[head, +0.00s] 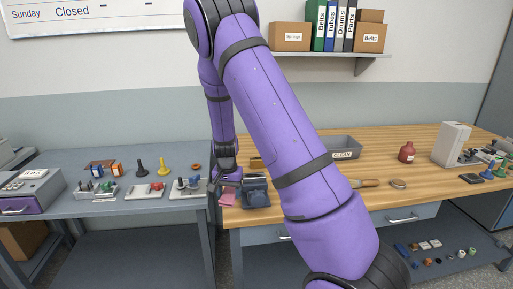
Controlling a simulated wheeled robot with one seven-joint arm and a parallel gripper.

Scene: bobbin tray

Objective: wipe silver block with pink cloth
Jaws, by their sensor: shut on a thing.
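My gripper (229,181) is at the left end of the wooden workbench, small in the head view and partly covered by its own parts. It is shut on the pink cloth (227,200), which shows just below the fingers near the bench's left edge. A dark blue-grey block-like thing (256,191) stands close to the right of the cloth; I cannot tell whether they touch. I cannot pick out the silver block with certainty; my arm hides part of the bench.
The wooden workbench (430,187) holds a grey bin marked CLEAN (345,153), a brush (365,183), a red bottle (407,153) and a pale upright box (451,145). The grey table (130,209) at left carries trays of small parts. A gap separates table and bench.

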